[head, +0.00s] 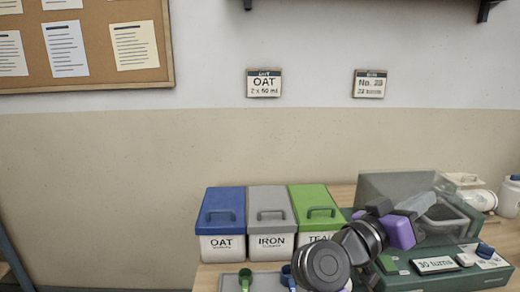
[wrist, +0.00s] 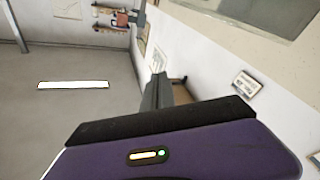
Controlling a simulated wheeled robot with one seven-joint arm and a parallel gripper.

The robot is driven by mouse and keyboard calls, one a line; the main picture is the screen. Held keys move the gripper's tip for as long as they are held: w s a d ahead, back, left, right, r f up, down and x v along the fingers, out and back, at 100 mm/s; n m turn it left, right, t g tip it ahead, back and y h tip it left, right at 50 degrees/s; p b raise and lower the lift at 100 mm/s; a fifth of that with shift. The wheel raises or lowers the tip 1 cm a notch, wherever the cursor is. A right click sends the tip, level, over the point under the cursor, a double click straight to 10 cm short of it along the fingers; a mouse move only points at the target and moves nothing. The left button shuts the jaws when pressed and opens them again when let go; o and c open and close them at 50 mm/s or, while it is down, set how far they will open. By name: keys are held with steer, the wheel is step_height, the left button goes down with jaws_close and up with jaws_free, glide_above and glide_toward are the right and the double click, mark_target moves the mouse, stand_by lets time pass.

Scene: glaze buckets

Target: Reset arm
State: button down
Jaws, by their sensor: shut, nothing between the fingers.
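My gripper (head: 416,202) is raised over the right part of the table, in front of the clear box. It has a purple body and grey fingers, which show in the wrist view (wrist: 158,90) as shut with nothing held. The wrist view looks out across the room, tilted, and shows no table top. My dark arm links cover part of the green-lidded bucket's front and the table in front of it.
Blue-lidded OAT (head: 221,247), grey-lidded IRON (head: 271,246) and green-lidded (head: 317,195) buckets stand in a row, lids on. White jars (head: 509,200) stand far right. Two label cards (head: 264,83) hang on the wall.

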steer(key=w+a+f+n+t+y, duration=0.3)
steer(key=f+n+t+y, duration=0.1)
steer(key=f+n+t, duration=0.1)
steer(key=s+a+f+n+t+y+b, duration=0.2)
steer(key=s+a+f+n+t+y, duration=0.25)
steer(key=f, duration=0.45)
steer(key=s+a+f+n+t+y+b, duration=0.1)
steer(key=s+a+f+n+y, duration=0.2)
steer(key=a+f+y, duration=0.35)
steer(key=s+d+f+m+g+y+b, duration=0.15)
steer(key=s+f, duration=0.35)
steer(key=s, duration=0.7)
steer(key=s+f+m+g+y+b, duration=0.1)
steer(key=s+f+m+b, duration=0.3)
steer(key=s, duration=0.8)
steer(key=s+d+f+n+g+y+b, duration=0.15)
steer(key=s+f, duration=0.45)
steer(key=s, duration=0.7)
step_height(320, 180, up, 16)
steer(key=p, duration=1.6)
steer(key=shift+w+r+m+h+p, duration=0.15)
steer(key=shift+r+m+h+p, duration=0.15)
steer(key=shift+m+p, duration=0.1)
steer(key=shift+a, duration=0.1)
